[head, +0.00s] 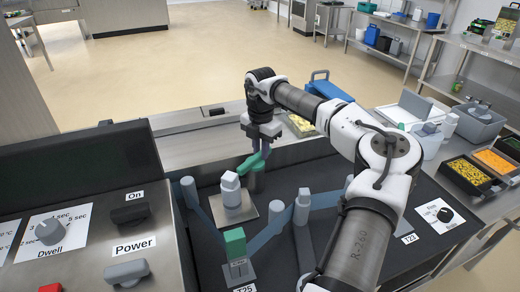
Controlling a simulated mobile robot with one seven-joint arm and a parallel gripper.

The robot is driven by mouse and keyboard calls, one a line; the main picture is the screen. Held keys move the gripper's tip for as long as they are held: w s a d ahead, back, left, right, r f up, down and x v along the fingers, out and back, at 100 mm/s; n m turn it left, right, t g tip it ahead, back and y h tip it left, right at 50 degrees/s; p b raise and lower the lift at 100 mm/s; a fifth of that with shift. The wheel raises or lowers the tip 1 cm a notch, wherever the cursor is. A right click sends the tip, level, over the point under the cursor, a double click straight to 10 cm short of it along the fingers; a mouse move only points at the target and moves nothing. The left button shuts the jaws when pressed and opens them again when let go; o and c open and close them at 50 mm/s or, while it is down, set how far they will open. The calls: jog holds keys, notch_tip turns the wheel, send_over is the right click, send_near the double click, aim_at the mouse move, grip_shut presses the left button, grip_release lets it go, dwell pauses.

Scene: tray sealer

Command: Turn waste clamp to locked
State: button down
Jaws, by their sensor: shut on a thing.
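A green lever (254,161) shows in the head view at the far edge of the black machine deck. My gripper (263,144) comes down on it from above and is shut on it. The fingers hide part of the lever and its mount. No readable label beside it names it as the waste clamp, and no locked mark can be made out.
A pale post (231,190) on a metal plate stands just in front of the lever. A green-topped block (235,243) and blue film strips (268,235) lie nearer. The control panel with the Dwell knob (50,231) is left. My arm spans the right side.

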dwell(0.4)
jog(key=c, duration=1.3)
grip_release()
notch_tip(320, 180, up, 14)
jog(key=shift+f+b, duration=0.1)
jog(key=shift+b, duration=0.45)
